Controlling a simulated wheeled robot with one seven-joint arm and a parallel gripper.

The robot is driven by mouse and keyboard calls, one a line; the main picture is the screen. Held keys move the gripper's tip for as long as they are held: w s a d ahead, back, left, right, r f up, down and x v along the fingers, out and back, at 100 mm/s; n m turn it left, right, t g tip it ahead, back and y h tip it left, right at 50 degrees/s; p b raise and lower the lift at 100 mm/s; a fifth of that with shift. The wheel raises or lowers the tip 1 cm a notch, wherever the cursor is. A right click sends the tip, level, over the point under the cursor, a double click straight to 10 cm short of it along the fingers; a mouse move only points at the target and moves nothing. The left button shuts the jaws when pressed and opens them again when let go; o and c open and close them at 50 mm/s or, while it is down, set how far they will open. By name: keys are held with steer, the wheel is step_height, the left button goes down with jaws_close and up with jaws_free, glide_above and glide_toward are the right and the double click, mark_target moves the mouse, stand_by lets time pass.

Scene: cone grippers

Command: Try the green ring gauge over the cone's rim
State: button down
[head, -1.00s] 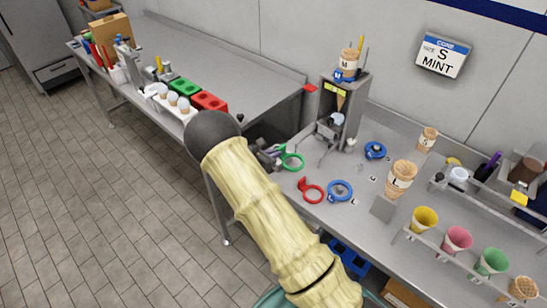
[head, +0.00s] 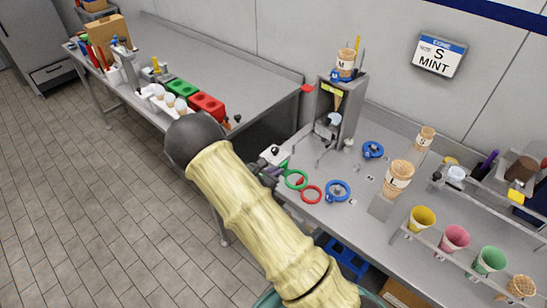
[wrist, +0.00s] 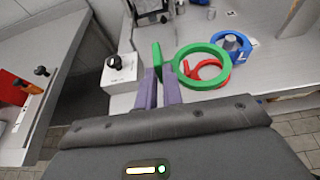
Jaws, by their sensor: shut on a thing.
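My gripper (wrist: 160,88) is shut on the flat tab of the green ring gauge (wrist: 179,68), its purple fingers either side of the tab. In the head view the green ring gauge (head: 286,181) is just right of my gripper (head: 268,172), which my arm partly hides. The ring looks empty, and the red ring gauge (wrist: 207,79) shows through and below it. A cone (head: 338,101) hangs in the grey stand (head: 349,120) behind, apart from the ring. The wall sign (head: 439,53) reads cone size S, mint.
The red ring gauge (head: 312,194) and blue ring gauge (head: 338,191) lie on the bench; another blue ring (head: 373,150) is farther back. An L-marked cone (head: 397,178) stands right of them. A white box (wrist: 122,73) with a black knob is left of my fingers.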

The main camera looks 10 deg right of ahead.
steer(key=s, duration=0.9)
steer(key=shift+s+d+r, duration=0.4)
steer(key=shift+a, duration=0.1)
